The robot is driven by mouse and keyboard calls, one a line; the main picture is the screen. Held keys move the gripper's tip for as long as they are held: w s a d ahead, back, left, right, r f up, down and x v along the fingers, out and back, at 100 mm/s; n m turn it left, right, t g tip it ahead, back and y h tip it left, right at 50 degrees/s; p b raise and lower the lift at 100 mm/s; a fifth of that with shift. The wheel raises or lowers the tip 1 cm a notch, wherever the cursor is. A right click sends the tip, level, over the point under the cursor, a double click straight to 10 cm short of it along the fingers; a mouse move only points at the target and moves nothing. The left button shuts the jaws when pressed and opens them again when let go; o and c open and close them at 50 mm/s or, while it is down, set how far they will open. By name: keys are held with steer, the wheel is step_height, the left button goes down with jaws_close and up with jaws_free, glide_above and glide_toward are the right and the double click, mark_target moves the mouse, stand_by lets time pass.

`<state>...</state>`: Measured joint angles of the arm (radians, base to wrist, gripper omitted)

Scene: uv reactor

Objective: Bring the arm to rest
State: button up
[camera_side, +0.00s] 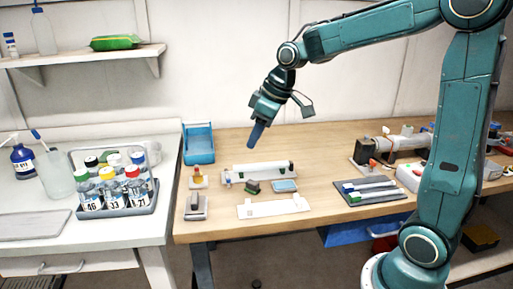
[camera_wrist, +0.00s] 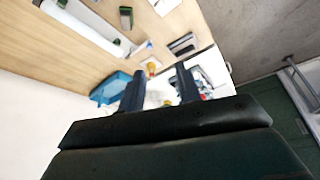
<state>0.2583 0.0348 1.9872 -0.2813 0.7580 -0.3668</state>
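My teal arm reaches in from the right in the side view. My gripper (camera_side: 257,134) hangs in the air above the back of the wooden table (camera_side: 310,232), to the right of the blue tray, and points down and slightly left. Its fingers overlap from the side. In the wrist view my gripper (camera_wrist: 160,72) shows two dark fingers standing apart, with nothing held between them.
The blue tray (camera_side: 198,150) stands at the table's back left. A white long device (camera_side: 257,171) and a dark rack with pens (camera_side: 368,191) lie on the table. A bottle tray (camera_side: 152,208) stands on the white bench at left. A shelf (camera_side: 85,55) is above.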

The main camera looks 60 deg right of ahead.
steer(key=s+a+m, duration=0.2)
steer(key=s, duration=0.9)
steer(key=s+a+r+m+t+h, duration=0.1)
steer(key=s+a, duration=0.1)
steer(key=s, duration=0.9)
steer(key=shift+s+a+r+m, duration=0.15)
steer(key=shift+a+m, duration=0.2)
steer(key=shift+m, duration=0.05)
